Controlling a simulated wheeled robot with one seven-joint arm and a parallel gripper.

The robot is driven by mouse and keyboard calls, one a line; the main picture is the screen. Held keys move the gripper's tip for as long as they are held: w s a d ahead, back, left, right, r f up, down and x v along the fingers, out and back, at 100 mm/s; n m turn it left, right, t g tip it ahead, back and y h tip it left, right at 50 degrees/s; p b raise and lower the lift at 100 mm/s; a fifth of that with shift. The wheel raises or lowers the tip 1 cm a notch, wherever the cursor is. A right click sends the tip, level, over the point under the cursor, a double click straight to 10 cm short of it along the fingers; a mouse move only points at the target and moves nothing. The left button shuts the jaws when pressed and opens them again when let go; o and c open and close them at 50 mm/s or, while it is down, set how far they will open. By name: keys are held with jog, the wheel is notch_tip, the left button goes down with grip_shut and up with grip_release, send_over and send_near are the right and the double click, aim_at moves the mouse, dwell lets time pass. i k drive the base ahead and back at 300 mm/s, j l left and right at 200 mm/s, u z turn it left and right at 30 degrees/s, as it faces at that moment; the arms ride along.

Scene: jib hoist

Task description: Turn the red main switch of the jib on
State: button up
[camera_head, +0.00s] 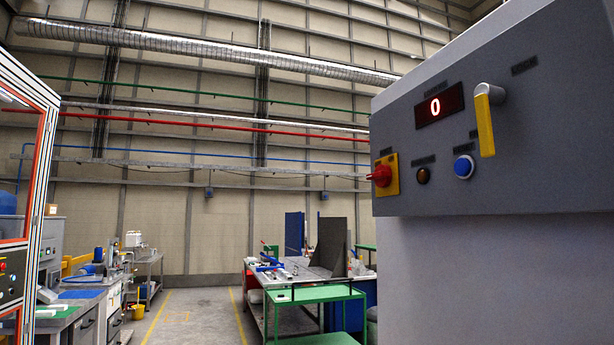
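A red rotary switch (381,176) sits on a yellow square plate (393,173) at the left end of a dark grey control panel (560,120). Its knob points to the left. A red digital display (440,105) above it to the right reads 0. To the right of the switch are a dark brown round lamp or button (423,175) and a blue button (464,167). A yellow lever (485,125) on a grey hub hangs downward at the right. My gripper is not in view.
The panel is on a large white cabinet (480,280) filling the right side. A green table (315,295) and a workbench stand left of it. A floor aisle (195,315) with yellow lines is clear. Machines and a framed enclosure (45,180) stand at the left.

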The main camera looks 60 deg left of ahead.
aim_at(382, 177)
jog(key=u, duration=1.65)
jog(key=i, duration=0.15)
jog(key=j, duration=0.05)
